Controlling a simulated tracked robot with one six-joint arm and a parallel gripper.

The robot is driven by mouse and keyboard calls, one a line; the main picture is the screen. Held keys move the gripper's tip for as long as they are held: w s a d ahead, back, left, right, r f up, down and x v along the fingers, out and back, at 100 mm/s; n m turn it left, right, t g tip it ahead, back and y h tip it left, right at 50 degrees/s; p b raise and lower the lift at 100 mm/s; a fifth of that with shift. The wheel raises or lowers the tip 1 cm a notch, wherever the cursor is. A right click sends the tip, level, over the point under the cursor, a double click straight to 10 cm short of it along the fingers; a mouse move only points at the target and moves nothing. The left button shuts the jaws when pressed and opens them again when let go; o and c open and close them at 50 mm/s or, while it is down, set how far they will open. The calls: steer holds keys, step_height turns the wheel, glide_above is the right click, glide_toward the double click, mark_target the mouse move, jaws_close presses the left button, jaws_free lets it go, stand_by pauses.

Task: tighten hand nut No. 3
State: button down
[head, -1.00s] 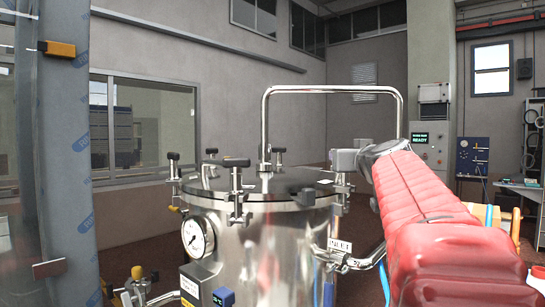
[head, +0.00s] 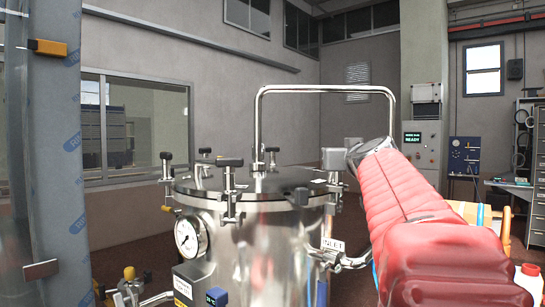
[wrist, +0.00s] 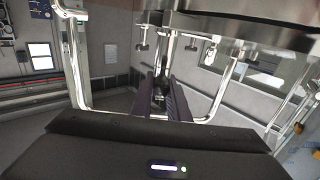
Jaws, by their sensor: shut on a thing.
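A shiny steel vessel (head: 265,250) stands with its lid on. Several black-headed hand nuts on upright bolts ring the lid, among them a front one (head: 229,163) and a left one (head: 166,157). I cannot read any nut numbers.
A tall steel handle bar (head: 325,89) arches above the lid. A pressure gauge (head: 187,236) and an inlet pipe (head: 345,261) stick out of the vessel. A film-wrapped column (head: 60,170) stands at the left. A control box (head: 422,140) is on the back pillar.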

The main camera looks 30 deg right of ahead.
steer(key=shift+w+f+m+g+h, duration=0.1)
steer(key=shift+f+m+g+h, duration=0.2)
steer(key=shift+r, duration=0.2)
steer(key=c, duration=1.7)
jaws_free()
steer(key=shift+r, duration=0.1)
steer(key=shift+a, duration=0.1)
steer(key=shift+v, duration=3.75)
